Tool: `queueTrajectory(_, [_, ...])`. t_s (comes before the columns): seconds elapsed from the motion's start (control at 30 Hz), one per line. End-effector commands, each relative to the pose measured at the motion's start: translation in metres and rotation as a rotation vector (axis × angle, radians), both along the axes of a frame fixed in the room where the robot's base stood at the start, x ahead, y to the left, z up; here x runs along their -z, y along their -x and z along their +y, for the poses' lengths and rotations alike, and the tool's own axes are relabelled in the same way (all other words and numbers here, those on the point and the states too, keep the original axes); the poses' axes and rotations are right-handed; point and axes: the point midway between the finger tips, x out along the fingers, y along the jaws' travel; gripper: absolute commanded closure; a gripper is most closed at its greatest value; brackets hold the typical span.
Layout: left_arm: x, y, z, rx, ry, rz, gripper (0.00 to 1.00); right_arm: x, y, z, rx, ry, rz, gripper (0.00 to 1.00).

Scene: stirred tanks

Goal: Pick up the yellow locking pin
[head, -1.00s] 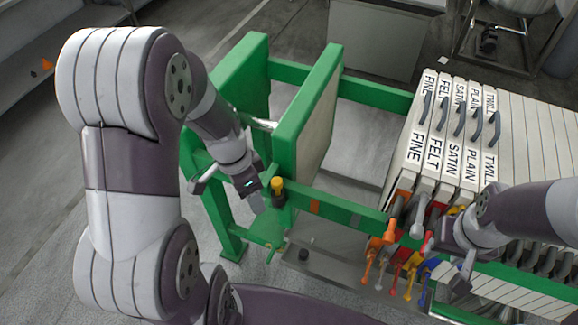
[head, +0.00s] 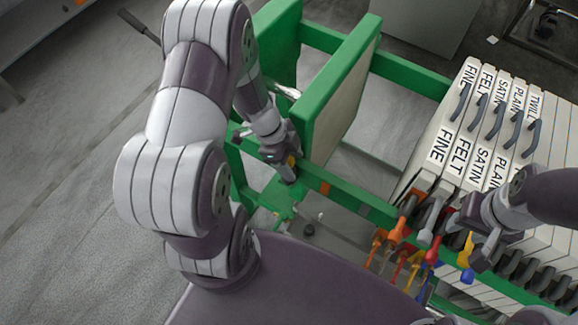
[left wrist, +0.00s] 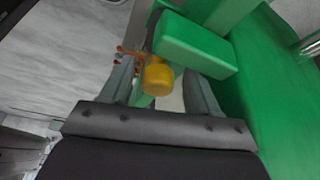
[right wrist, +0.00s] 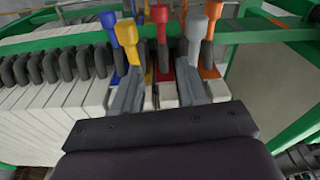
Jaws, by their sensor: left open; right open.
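The yellow locking pin (left wrist: 158,76) has a round yellow head and shows between the two fingers of my left gripper (left wrist: 160,68) in the left wrist view. In the head view the pin (head: 291,161) is mostly hidden by my left gripper (head: 287,172), beside the green frame. My left gripper is open with its fingers on either side of the pin's head; I cannot tell if they touch it. My right gripper (right wrist: 162,80) is open over the coloured levers, with a red lever (right wrist: 161,45) between its fingers; in the head view it (head: 478,258) is at the right.
A green frame (head: 345,90) with upright plates stands around the pin. A row of white labelled filter plates (head: 470,130) with dark handles is at the right. Orange, grey, red, yellow and blue levers hang along the green rail. Grey floor is clear at the left.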

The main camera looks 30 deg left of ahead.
Motion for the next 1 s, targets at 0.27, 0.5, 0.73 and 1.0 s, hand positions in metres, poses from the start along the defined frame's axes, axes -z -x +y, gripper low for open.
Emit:
queueTrajectory(0.27, [0.008, -0.001, -0.004, 0.0, 0.0, 0.0, 0.39, 0.004, 0.0, 0.0, 0.0, 0.0, 0.0, 0.57])
queueTrajectory(0.5, [0.008, -0.001, -0.003, 0.0, 0.0, 0.0, 0.95, 0.004, 0.0, 0.0, 0.0, 0.0, 0.0, 0.57])
queueTrajectory(0.73, [0.007, -0.001, -0.003, 0.0, 0.0, 0.0, 0.95, 0.004, 0.0, 0.0, 0.0, 0.0, 0.0, 0.57])
queueTrajectory(1.0, [-0.024, -0.002, -0.003, 0.001, -0.001, -0.005, 0.95, 0.009, 0.0, 0.0, 0.0, 0.0, 0.0, 0.57])
